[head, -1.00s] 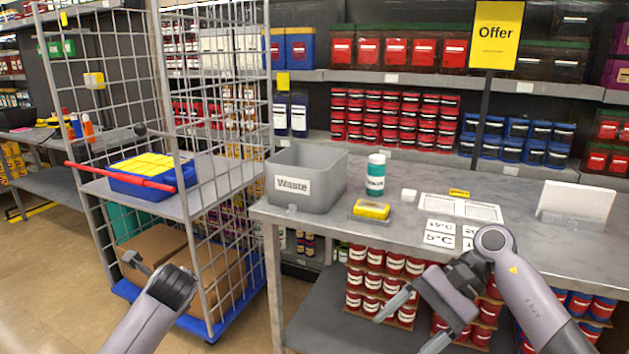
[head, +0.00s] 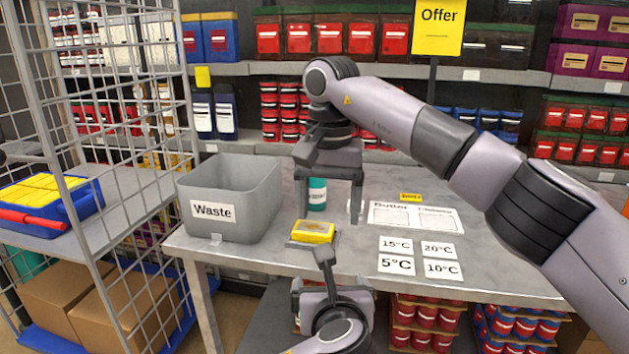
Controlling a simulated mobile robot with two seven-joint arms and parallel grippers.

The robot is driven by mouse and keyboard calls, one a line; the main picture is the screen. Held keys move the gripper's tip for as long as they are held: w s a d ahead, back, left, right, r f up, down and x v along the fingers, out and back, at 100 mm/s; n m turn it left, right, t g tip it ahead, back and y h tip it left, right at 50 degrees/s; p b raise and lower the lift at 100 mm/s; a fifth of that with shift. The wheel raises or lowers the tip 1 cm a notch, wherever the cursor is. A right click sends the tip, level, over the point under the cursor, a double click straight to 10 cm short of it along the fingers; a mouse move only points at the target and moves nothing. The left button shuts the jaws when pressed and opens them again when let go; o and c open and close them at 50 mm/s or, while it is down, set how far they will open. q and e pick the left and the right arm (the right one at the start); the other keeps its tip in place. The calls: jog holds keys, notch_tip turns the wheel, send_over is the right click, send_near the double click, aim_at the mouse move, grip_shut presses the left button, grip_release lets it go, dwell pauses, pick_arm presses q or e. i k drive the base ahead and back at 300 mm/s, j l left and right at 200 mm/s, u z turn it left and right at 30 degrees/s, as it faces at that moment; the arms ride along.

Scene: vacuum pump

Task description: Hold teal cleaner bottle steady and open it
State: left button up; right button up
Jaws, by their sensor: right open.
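The teal cleaner bottle (head: 317,194) stands upright on the grey table, right of the waste bin. Its top is hidden behind my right gripper. My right gripper (head: 330,208) points down in front of and above the bottle. It is open and empty; in the picture the bottle shows between its fingers, nearer the left one. I cannot tell whether the fingers are around the bottle or in front of it. My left gripper (head: 325,253) is at the table's front edge, below the bottle in the picture. Its fingers overlap, so its opening is unclear.
A grey bin labelled "Waste" (head: 228,200) stands left of the bottle. A yellow sponge-like block (head: 312,231) lies in front of the bottle. Temperature cards (head: 419,256) and a printed sheet (head: 416,217) lie to the right. A wire cage trolley (head: 95,140) stands at left.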

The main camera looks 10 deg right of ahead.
aim_at(317, 186)
jog(key=i+l, duration=0.15)
jog(key=i, duration=0.5)
jog(key=i+l, duration=0.1)
jog(key=i, duration=0.55)
